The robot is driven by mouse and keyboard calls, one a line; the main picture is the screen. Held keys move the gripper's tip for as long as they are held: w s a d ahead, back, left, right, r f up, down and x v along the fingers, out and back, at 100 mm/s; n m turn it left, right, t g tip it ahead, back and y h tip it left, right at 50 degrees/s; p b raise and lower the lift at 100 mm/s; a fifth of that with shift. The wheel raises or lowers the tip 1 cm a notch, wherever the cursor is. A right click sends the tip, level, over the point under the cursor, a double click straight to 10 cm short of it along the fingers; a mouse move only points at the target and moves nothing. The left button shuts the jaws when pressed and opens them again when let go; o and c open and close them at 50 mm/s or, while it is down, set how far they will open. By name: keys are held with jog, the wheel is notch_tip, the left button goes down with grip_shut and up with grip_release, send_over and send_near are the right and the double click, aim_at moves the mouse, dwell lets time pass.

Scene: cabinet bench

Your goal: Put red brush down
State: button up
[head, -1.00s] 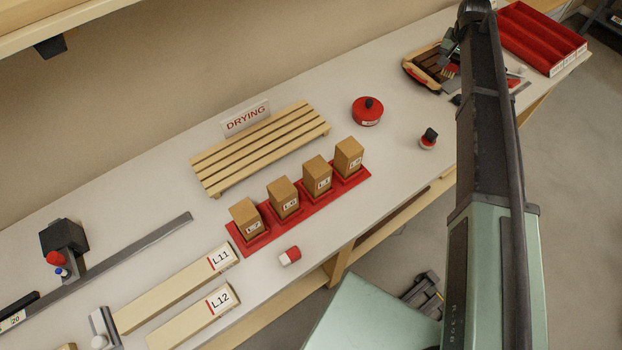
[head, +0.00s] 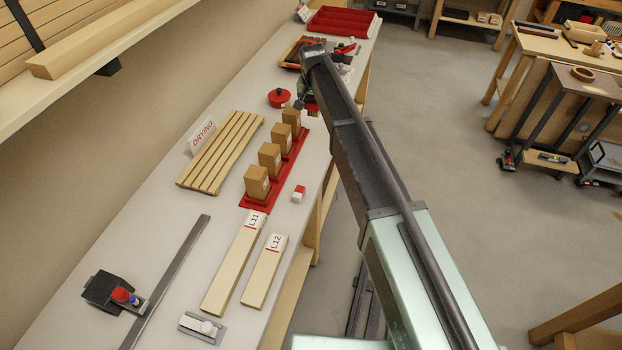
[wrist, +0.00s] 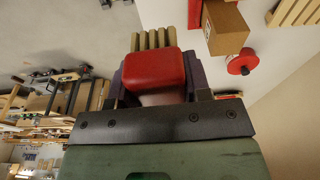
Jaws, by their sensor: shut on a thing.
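My gripper (wrist: 155,85) is shut on the red brush (wrist: 155,68) in the wrist view. The brush's smooth red body sits between the dark fingers, with pale tufts (wrist: 150,40) beyond it. In the head view my gripper (head: 308,82) is at the far end of the arm, over the bench's right part. The arm hides most of it, and I cannot make out the brush there. A slatted wooden rack (head: 222,150) with a DRYING sign (head: 202,137) stands on the bench, left of my gripper. The rack is empty.
Brown blocks (head: 270,158) stand on a red base (head: 284,178) right of the rack. A red lidded pot (head: 279,98) stands behind them. Boards L11 (head: 235,268) and L12 (head: 264,272) lie nearer. A wooden tray (head: 291,56) and red tray (head: 343,22) are farther off.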

aim_at(315, 154)
jog(key=shift+s, duration=0.2)
jog(key=shift+w+f, duration=0.15)
jog(key=shift+w, duration=0.05)
jog(key=f+b, duration=2)
jog(key=shift+w+f+b, duration=0.25)
jog(key=shift+f+b, duration=0.05)
jog(key=shift+d+r+p, duration=0.1)
jog(key=shift+r+p, duration=0.2)
jog(key=shift+f, duration=0.2)
jog(key=o, duration=0.8)
jog(key=shift+o, duration=0.2)
jog(key=shift+r, duration=0.1)
notch_tip(315, 154, up, 12)
jog(key=s+p, duration=0.1)
jog(key=p, duration=1.1)
jog(key=shift+s+a, duration=0.25)
jog(key=shift+s, duration=0.15)
